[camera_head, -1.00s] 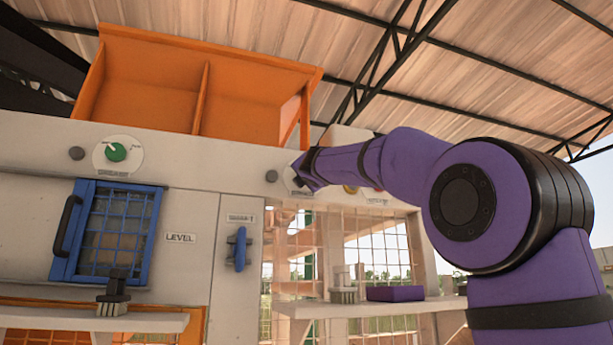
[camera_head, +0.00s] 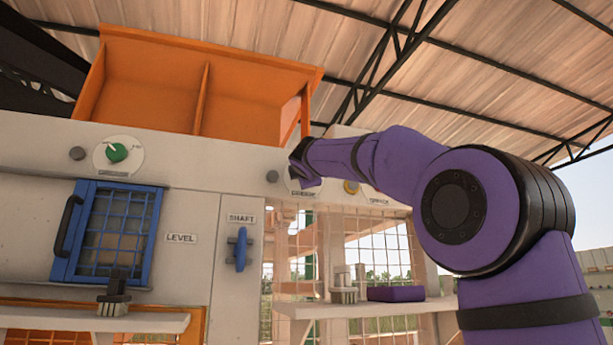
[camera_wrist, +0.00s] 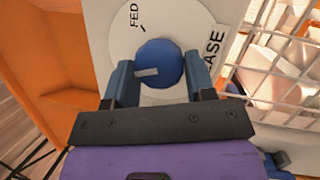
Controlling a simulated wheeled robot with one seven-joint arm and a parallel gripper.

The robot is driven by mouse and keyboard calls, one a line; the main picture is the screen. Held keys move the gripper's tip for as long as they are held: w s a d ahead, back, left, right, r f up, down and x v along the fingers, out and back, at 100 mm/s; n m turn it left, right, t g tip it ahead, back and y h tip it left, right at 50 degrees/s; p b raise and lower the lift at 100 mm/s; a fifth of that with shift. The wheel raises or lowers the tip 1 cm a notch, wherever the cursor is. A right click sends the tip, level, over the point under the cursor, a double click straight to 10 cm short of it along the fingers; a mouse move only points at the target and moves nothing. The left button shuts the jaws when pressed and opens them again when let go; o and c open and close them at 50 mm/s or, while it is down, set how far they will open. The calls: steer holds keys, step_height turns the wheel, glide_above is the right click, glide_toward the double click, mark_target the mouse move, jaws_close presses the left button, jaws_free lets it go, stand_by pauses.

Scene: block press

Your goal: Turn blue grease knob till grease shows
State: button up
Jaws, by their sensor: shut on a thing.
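The blue grease knob (camera_wrist: 158,60) sits on a round white dial (camera_wrist: 118,38) in the wrist view. My gripper (camera_head: 298,172) is at the upper panel in the head view and hides the knob there. In the wrist view its two blue-grey fingers are closed on either side of the knob. The knob's pale pointer bar points left in that picture. The word FED and a short tick are on the dial at the upper left, apart from the pointer. A sign ending in ASE (camera_wrist: 213,48) is partly hidden by a finger.
A green knob (camera_head: 117,152) on another dial is at the left. A blue mesh door (camera_head: 108,232), a blue SHAFT handle (camera_head: 241,249) and a mesh guard (camera_head: 378,245) are below. An orange hopper (camera_head: 240,100) rises above the panel.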

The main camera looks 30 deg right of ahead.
steer(key=m+g, duration=0.1)
steer(key=m, duration=0.3)
steer(key=m+g+y, duration=0.1)
steer(key=m, duration=0.4)
steer(key=m+g+y, duration=0.1)
steer(key=m, duration=0.3)
steer(key=shift+r, duration=0.35)
steer(key=shift+m+g, duration=0.3)
steer(key=o, duration=0.9)
steer(key=v, duration=1)
steer(key=shift+s+a+r, duration=0.1)
steer(key=shift+s+r, duration=0.05)
steer(key=shift+s, duration=0.2)
